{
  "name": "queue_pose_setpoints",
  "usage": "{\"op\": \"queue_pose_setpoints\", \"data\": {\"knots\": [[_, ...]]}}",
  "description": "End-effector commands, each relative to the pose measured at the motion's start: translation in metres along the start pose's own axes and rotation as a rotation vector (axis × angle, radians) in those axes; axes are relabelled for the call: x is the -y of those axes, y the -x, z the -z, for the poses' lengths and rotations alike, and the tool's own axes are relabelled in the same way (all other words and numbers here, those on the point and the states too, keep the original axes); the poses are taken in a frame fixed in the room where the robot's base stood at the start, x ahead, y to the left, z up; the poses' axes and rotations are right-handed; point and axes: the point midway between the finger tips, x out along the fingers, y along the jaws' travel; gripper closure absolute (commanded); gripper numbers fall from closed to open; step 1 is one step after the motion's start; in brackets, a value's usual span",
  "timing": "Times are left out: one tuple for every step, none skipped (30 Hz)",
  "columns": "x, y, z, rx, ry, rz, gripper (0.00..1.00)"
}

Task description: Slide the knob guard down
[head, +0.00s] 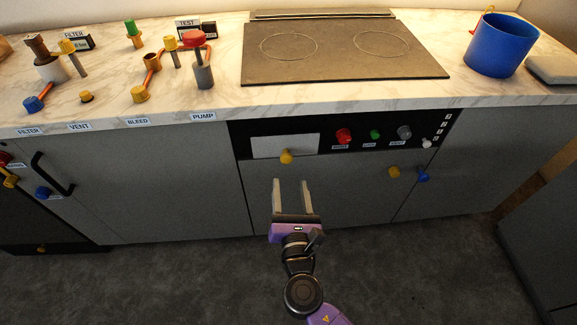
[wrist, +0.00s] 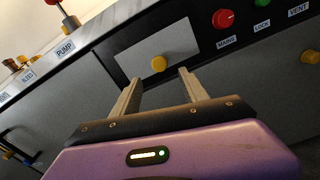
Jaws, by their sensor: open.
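A pale rectangular plate (head: 270,147) with a yellow knob (head: 286,156) at its lower edge sits on the black control panel under the cooktop. It appears to be the knob guard, and what lies behind it is hidden. The plate (wrist: 184,47) and its yellow knob (wrist: 158,63) also show in the wrist view. My gripper (head: 290,182) is open and empty, just below the yellow knob in the head view. In the wrist view the knob appears between and beyond the fingertips (wrist: 160,77), apart from both.
Red (head: 343,136), green (head: 375,134) and grey (head: 404,132) knobs sit right of the plate. Yellow (head: 394,172) and blue (head: 423,175) knobs are lower right. A blue bucket (head: 500,48) and several valves stand on the marble counter (head: 130,95). Open floor lies in front.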

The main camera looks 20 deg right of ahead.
Motion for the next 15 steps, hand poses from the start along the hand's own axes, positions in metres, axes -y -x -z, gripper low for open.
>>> {"op": "queue_pose_setpoints", "data": {"knots": [[-0.001, -0.005, -0.001, 0.007, 0.012, 0.001, 0.48], [-0.002, -0.007, -0.002, 0.009, 0.015, 0.002, 0.48], [-0.002, -0.012, -0.003, 0.01, 0.016, 0.002, 0.48], [-0.002, -0.016, -0.003, 0.01, 0.016, 0.001, 0.48], [-0.002, -0.02, -0.003, 0.009, 0.015, 0.001, 0.48], [-0.002, -0.026, -0.003, 0.009, 0.014, 0.001, 0.48], [-0.002, -0.031, -0.003, 0.009, 0.013, 0.001, 0.48], [-0.002, -0.036, -0.002, 0.008, 0.013, 0.001, 0.48], [-0.002, -0.042, -0.003, 0.009, 0.012, 0.001, 0.48], [-0.002, -0.047, -0.003, 0.009, 0.012, 0.001, 0.48], [-0.001, -0.051, -0.003, 0.008, 0.012, 0.002, 0.48], [-0.001, -0.057, -0.003, 0.008, 0.011, 0.002, 0.48], [-0.001, -0.061, -0.002, 0.008, 0.011, 0.001, 0.48], [-0.001, -0.064, -0.002, 0.007, 0.012, 0.0, 0.48], [-0.002, -0.068, -0.002, 0.007, 0.012, 0.0, 0.48]]}}
